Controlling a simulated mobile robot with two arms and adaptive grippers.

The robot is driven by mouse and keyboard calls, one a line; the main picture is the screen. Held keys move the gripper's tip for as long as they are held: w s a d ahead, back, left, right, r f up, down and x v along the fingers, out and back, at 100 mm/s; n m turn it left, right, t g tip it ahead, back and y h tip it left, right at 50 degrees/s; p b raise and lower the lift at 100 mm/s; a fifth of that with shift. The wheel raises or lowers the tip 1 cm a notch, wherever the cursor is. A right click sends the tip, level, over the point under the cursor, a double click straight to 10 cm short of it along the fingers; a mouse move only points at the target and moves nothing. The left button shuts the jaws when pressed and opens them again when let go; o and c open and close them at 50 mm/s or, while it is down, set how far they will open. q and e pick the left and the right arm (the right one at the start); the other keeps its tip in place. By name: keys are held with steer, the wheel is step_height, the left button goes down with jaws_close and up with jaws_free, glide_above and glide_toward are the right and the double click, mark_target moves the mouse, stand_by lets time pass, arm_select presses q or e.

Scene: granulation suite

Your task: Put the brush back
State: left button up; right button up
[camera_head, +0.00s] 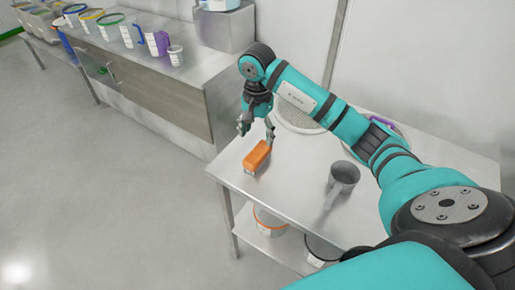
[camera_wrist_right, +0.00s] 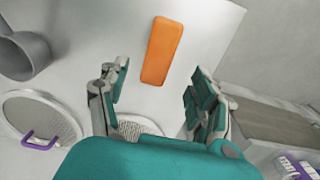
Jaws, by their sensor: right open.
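The brush (camera_head: 257,157) has an orange top and lies on the steel table (camera_head: 290,195) near its left edge. In the right wrist view the orange brush (camera_wrist_right: 162,51) lies beyond the fingertips, in line with the gap between them. My right gripper (camera_head: 257,127) is open and empty, just behind and above the brush. Its two spread fingers also show in the right wrist view (camera_wrist_right: 155,88). The brush appears free of the fingers. My left gripper is not in view.
A grey metal jug (camera_head: 343,177) stands on the table to the right of the brush. A round sieve (camera_head: 297,117) is at the back. Buckets (camera_head: 270,221) sit on the lower shelf. A long counter (camera_head: 160,85) with several containers is at the left.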

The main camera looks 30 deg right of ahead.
steer(key=shift+r, duration=1.25)
